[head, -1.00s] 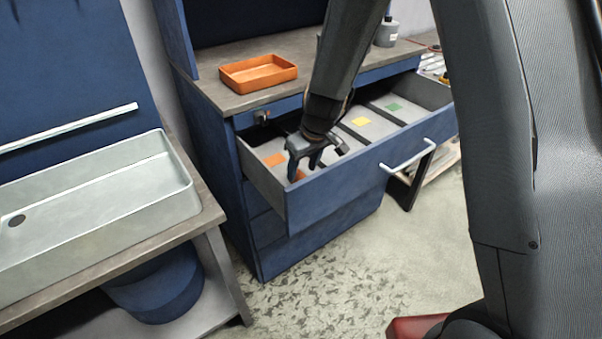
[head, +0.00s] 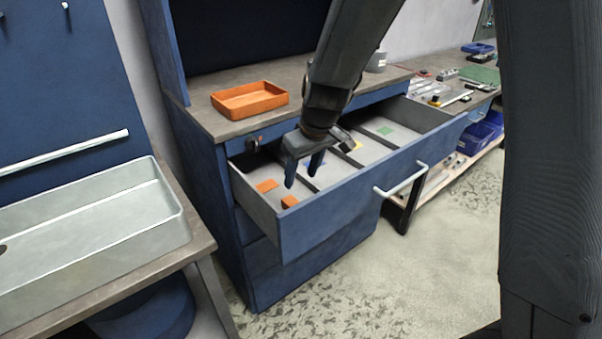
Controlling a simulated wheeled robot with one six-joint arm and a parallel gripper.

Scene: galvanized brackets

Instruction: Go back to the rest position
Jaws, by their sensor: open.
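My gripper (head: 302,172) is open and empty, its fingers pointing down over the open drawer (head: 350,201). It is above the compartment at the drawer's left end. An orange patch (head: 266,186) and a small orange block (head: 289,201) lie in that compartment, below and apart from the fingertips. Dark dividers split the drawer. A green patch (head: 384,130) shows in a farther compartment, and a yellow patch and something blue are partly hidden behind my gripper.
An orange tray (head: 249,107) stands on the cabinet top. The drawer's light handle (head: 401,180) sticks out in front. A grey sink (head: 85,236) is at the left. A workbench with several small parts and blue bins (head: 480,138) is at the right back. Floor is clear at front right.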

